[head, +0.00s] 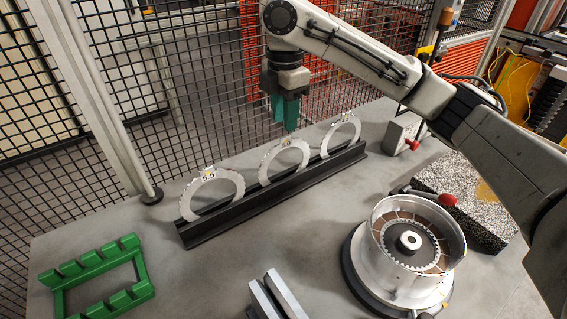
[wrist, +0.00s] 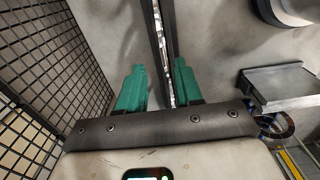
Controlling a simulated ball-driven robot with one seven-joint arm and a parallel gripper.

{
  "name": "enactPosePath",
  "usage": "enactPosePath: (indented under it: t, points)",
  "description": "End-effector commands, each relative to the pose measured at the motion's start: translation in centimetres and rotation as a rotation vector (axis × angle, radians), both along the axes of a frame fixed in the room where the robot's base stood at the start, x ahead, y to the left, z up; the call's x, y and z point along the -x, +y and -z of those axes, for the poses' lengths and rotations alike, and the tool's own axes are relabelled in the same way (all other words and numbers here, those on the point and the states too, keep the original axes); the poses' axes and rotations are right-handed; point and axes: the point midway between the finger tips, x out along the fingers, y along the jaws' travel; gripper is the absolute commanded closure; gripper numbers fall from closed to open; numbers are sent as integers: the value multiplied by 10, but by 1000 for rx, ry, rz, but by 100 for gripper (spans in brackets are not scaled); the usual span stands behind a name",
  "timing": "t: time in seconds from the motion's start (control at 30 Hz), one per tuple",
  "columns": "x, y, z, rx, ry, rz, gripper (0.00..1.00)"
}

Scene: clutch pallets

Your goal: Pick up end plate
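Three silver ring-shaped plates with toothed rims stand upright in a long black rack (head: 240,214): a left plate (head: 190,203), a middle plate (head: 270,162) and a right plate (head: 345,127). Small number labels sit on their tops. I cannot tell which one is the end plate. My gripper (head: 285,122) hangs fingers-down above the rack, near the middle plate in the picture. In the wrist view, its two green fingers (wrist: 160,82) are apart. A thin bright plate edge (wrist: 166,50) runs along the rack between them, seen from above. Nothing is visibly gripped.
A round metal clutch drum (head: 390,275) stands at front right, beside a speckled block (head: 470,200). A green slotted rack (head: 95,280) lies at front left. A metal vise-like fixture (head: 275,298) is at the front edge. Mesh fencing (head: 60,130) stands behind the table.

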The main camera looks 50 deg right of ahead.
Motion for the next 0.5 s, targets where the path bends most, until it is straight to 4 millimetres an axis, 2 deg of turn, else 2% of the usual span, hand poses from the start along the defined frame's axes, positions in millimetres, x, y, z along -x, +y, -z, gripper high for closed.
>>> enactPosePath:
  t: [0.27, 0.5]
  points:
    - [1, 0, 21, 0, 2, 0, 65]
    - [2, 2, 54, 0, 0, 1, 65]
